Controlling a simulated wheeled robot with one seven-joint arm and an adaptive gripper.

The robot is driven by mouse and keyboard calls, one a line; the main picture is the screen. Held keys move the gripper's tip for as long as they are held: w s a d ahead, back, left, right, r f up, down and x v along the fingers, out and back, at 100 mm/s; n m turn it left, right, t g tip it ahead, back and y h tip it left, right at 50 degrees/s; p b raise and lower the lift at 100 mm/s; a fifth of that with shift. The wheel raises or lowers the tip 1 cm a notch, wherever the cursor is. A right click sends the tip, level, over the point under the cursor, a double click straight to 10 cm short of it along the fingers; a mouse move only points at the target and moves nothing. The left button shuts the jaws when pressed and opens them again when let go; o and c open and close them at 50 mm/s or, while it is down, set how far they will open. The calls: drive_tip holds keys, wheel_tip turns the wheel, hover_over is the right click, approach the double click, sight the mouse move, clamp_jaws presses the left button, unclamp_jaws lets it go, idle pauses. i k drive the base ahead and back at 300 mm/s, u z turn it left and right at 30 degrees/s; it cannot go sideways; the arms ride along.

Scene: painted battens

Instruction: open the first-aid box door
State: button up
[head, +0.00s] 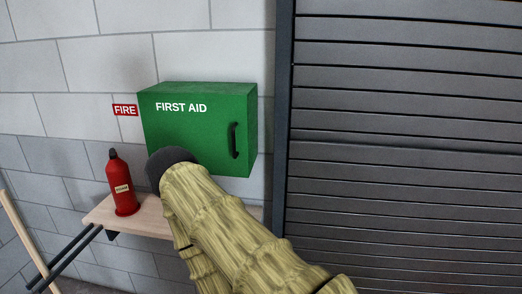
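The green first-aid box (185,128) hangs on the block wall with white "FIRST AID" lettering near the top of its front. Its door is shut. A black vertical handle (234,141) sits on the right side of the door. My arm, in a yellowish sleeve, reaches up from the lower right and covers the box's lower left front. The arm's dark end is in front of the box, left of and below the handle. My gripper's fingers do not show, and I see no contact with the handle.
A wooden shelf (98,215) below the box bears a red fire extinguisher (121,187). A red "FIRE" sign (125,110) is left of the box. A dark slatted shutter (405,130) with its frame stands close on the right. Poles (68,258) lean at lower left.

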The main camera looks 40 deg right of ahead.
sight(213, 126)
drive_tip(key=k, duration=0.3)
drive_tip(key=u, duration=1.1)
drive_tip(key=i, duration=1.05)
drive_tip(key=z, duration=2.25)
